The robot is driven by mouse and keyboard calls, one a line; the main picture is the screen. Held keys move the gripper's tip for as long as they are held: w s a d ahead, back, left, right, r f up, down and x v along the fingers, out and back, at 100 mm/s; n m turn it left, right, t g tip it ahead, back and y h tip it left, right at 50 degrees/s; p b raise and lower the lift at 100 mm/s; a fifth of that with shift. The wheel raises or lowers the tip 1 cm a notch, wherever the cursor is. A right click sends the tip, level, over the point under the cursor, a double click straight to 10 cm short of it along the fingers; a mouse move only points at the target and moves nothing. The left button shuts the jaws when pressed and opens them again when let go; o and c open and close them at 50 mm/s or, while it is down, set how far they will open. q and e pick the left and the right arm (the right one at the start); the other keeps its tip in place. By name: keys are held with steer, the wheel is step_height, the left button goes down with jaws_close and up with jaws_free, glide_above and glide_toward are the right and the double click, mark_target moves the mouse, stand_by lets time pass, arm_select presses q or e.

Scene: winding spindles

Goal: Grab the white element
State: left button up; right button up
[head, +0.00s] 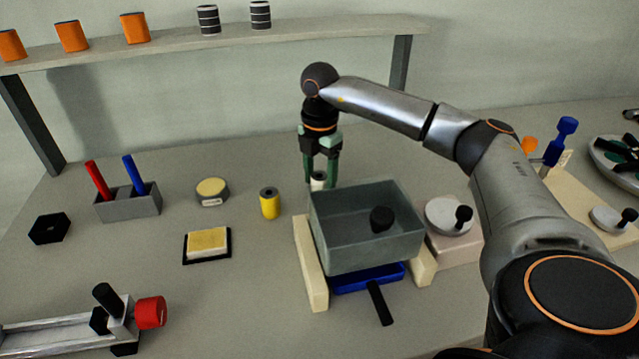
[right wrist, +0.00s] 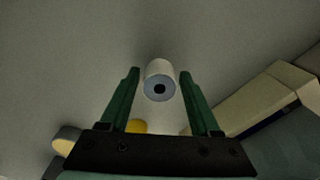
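The white element (head: 318,178) is a small cylinder standing on the table behind the grey bin. In the right wrist view the white element (right wrist: 159,82) has a grey end face with a dark hole, and it lies between the fingertips. My right gripper (head: 320,183) points down over it, with its green fingers on either side. In the right wrist view my right gripper (right wrist: 160,76) is open, with a narrow gap on each side of the cylinder. The bin's rim partly hides the cylinder's lower part in the head view. My left gripper is not in view.
The grey bin (head: 350,232) stands close in front of the gripper on cream blocks (head: 309,262). A yellow cylinder (head: 269,204) stands to the left. A shelf (head: 220,42) with orange and striped spools runs along the back. The table between yellow cylinder and shelf is clear.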

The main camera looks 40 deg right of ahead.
jaws_close()
stand_by(0.4)
